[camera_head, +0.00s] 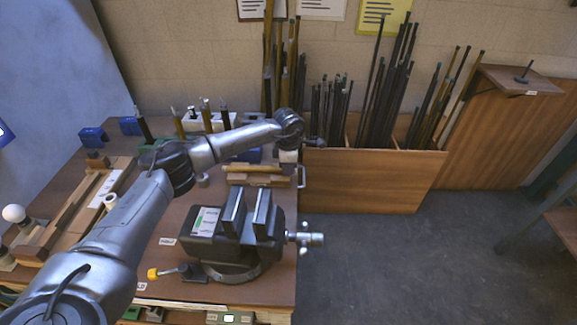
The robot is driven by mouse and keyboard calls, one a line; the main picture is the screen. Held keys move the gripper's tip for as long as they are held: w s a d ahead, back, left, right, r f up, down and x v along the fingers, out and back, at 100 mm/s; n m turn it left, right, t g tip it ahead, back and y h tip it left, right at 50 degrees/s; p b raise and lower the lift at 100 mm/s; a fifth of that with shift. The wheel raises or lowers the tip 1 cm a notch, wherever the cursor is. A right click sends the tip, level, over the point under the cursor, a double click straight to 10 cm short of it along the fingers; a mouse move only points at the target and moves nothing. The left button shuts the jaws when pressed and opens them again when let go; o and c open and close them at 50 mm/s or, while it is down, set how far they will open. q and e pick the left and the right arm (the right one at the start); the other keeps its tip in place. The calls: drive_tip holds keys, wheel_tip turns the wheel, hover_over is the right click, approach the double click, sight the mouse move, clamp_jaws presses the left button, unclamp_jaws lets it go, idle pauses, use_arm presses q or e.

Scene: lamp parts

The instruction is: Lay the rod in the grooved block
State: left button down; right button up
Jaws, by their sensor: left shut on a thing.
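A yellow-brown rod (250,168) lies lengthwise along the top of a wooden block (240,180) on the workbench, behind the vise. The groove is not clearly visible, so I cannot tell how deep the rod sits. My left gripper (287,164) points down at the right end of the rod, near the bench's right edge. It is shut, apparently on that end of the rod; the fingertips are small and partly hidden. My right gripper is not in view.
A large dark vise (237,236) stands at the bench's front right, its handle past the edge. Upright tools stand behind my arm. A wooden bin (364,181) with many dark rods stands right of the bench. A wooden tray (75,212) lies at left.

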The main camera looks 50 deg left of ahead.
use_arm(q)
drive_tip(key=shift+f, duration=0.15)
drive_tip(key=c, duration=1)
unclamp_jaws()
wheel_tip(320, 180, up, 14)
drive_tip(key=p, duration=0.3)
drive_tip(key=shift+p, duration=0.4)
